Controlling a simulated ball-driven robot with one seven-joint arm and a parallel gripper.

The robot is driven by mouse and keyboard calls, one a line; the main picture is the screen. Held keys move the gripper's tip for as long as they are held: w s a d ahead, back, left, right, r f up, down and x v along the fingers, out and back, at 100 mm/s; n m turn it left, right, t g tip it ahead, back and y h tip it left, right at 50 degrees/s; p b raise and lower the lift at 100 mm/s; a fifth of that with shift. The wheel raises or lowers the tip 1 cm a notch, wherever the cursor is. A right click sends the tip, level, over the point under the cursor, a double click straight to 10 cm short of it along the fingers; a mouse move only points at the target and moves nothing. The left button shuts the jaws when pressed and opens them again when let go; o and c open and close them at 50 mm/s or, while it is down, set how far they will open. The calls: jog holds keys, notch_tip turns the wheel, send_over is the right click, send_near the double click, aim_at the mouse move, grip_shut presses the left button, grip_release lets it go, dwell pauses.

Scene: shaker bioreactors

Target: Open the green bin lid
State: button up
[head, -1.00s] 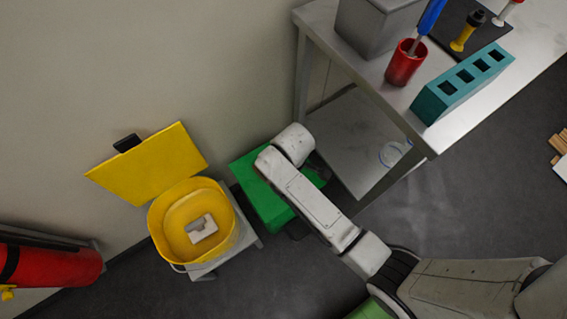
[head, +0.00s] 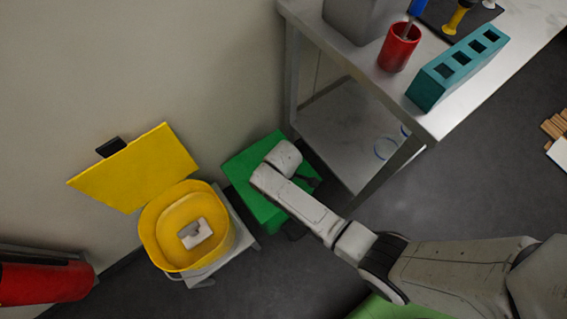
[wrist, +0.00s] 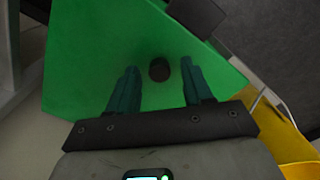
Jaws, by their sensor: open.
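The green bin (head: 247,163) stands on the floor between the yellow bin and the table. Its flat green lid (wrist: 90,60) is shut and fills much of the wrist view. A dark round knob (wrist: 159,70) shows on the lid. My gripper (wrist: 156,80) is open, its two teal fingers on either side of the knob and apart from each other. I cannot tell whether the fingers reach down around the knob or hover above it. In the head view my arm hides part of the lid, and the gripper is mostly hidden.
A yellow bin (head: 150,232) with its lid (head: 135,170) raised stands left of the green bin, a pale object inside. A metal table (head: 350,75) with a red cup (head: 398,48) and teal rack (head: 457,69) is at the right. A red cylinder (head: 45,282) is at lower left.

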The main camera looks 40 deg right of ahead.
grip_shut()
dwell(0.4)
